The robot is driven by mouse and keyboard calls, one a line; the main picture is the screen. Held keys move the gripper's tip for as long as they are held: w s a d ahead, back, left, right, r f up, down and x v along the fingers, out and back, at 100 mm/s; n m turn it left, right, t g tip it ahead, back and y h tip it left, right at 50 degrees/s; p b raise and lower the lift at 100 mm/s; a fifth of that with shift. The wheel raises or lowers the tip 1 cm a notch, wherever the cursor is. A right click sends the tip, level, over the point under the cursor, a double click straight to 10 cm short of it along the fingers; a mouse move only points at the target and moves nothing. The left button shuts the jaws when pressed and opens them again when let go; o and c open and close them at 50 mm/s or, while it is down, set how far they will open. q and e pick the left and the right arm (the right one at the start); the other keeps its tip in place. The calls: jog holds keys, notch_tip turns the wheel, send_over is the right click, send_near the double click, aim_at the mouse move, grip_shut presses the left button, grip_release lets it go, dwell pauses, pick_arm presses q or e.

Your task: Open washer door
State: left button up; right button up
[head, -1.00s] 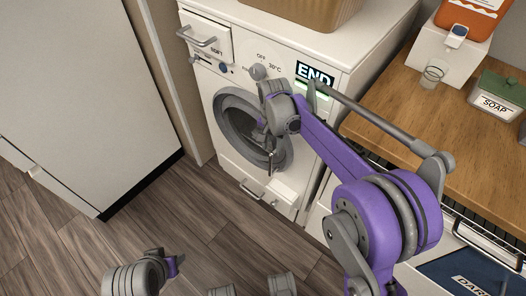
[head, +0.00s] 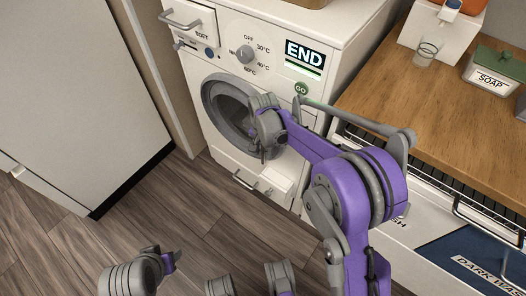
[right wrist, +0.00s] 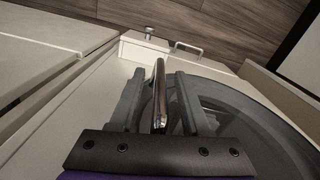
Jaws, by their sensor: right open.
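The white washer (head: 290,110) stands at the back with its round grey-rimmed door (head: 209,97) shut, as far as I can see. The door's dark glass and rim also show in the right wrist view (right wrist: 235,100). My right gripper (head: 262,152) is at the door's right edge and hides part of it. In the right wrist view my right gripper (right wrist: 160,78) is open, with the shiny door handle (right wrist: 159,95) between its two fingers. I cannot tell whether either finger touches the handle.
A wooden counter (head: 385,95) with a soap box (head: 492,80) and a glass (head: 427,52) stands right of the washer. A white cabinet (head: 70,90) is at the left. The wooden floor (head: 130,225) in front is clear. A lower handle (head: 245,181) sits below the door.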

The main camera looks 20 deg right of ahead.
grip_shut()
dwell(1.4)
